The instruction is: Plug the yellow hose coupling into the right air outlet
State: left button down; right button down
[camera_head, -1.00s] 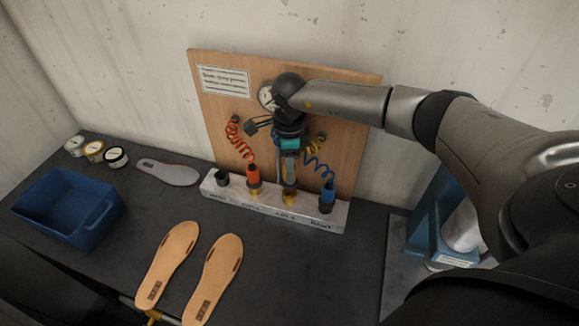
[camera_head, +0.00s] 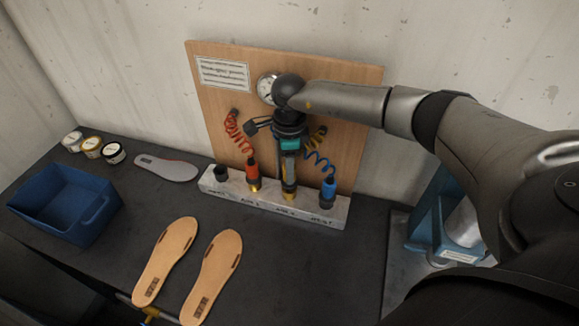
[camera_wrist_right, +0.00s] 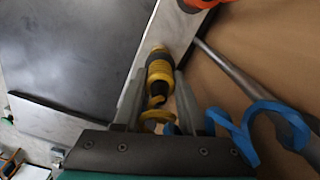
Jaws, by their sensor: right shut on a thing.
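My right gripper (camera_head: 289,178) points down over the white outlet rail (camera_head: 232,193) and is shut on the yellow hose coupling (camera_wrist_right: 160,72). In the right wrist view the coupling, yellow with a dark band, sits between the fingers with its end toward the rail. In the head view my gripper mostly hides it. It is lined up over a brass outlet (camera_head: 288,196), the right one of the two brass outlets. I cannot tell whether it is fully seated. My left gripper is not in view.
A red coupling (camera_head: 253,172) stands in the left brass outlet, and a blue coupling (camera_head: 328,189) stands at the rail's right end. A dark socket (camera_head: 221,172) is at the left end. A wooden board (camera_head: 215,110) with gauge (camera_head: 267,87) stands behind. Cork soles (camera_head: 166,260) lie in front.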

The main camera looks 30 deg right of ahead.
jog(key=shift+f+b, duration=0.75)
jog(key=shift+f, duration=0.25)
jog(key=shift+c, duration=2)
grip_release()
jog(key=shift+r, duration=0.2)
jog(key=shift+r+p, duration=3.75)
jog(key=shift+r, duration=1.2)
jog(key=shift+f, duration=0.1)
